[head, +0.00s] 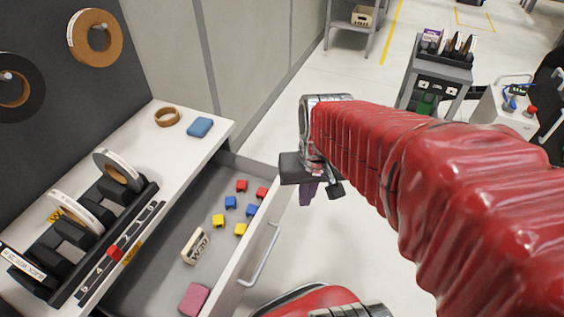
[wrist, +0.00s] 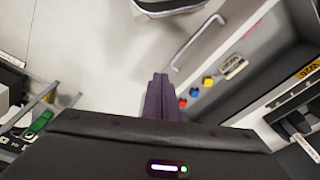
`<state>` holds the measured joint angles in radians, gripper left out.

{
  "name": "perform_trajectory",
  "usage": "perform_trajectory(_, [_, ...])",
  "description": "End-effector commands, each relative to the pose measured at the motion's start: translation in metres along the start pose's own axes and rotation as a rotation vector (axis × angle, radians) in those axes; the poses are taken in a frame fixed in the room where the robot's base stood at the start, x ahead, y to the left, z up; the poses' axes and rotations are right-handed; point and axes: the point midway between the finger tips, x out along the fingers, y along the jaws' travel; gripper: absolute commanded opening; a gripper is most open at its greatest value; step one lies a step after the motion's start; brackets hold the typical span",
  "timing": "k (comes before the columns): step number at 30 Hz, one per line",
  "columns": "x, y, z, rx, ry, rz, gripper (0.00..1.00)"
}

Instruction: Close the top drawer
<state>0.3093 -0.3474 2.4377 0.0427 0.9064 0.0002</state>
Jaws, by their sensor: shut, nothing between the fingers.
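The top drawer is open in the head view, pulled out from under the white worktop, and its white front panel (head: 256,236) faces right. A metal bar handle (head: 262,254) is on that front, and it also shows in the wrist view (wrist: 197,43). Inside lie small red, blue and yellow pieces, a labelled block (head: 195,246) and a pink block (head: 194,299). My gripper (head: 308,192) is shut and empty, with purple fingers pointing down. In the head view it appears just right of the drawer's far front corner. I cannot tell whether it touches the drawer.
The worktop (head: 182,152) carries tape rolls, a blue block (head: 200,127) and a black rack. Grey floor is clear right of the drawer. A small grey cart (head: 437,80) stands farther back at the right.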

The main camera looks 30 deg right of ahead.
Motion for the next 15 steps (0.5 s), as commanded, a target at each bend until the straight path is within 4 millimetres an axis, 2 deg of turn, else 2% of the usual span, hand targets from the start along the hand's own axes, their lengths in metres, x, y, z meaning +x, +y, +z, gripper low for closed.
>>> perform_trajectory(15, [0.067, 0.04, -0.009, 0.297, -0.259, -0.085, 0.0])
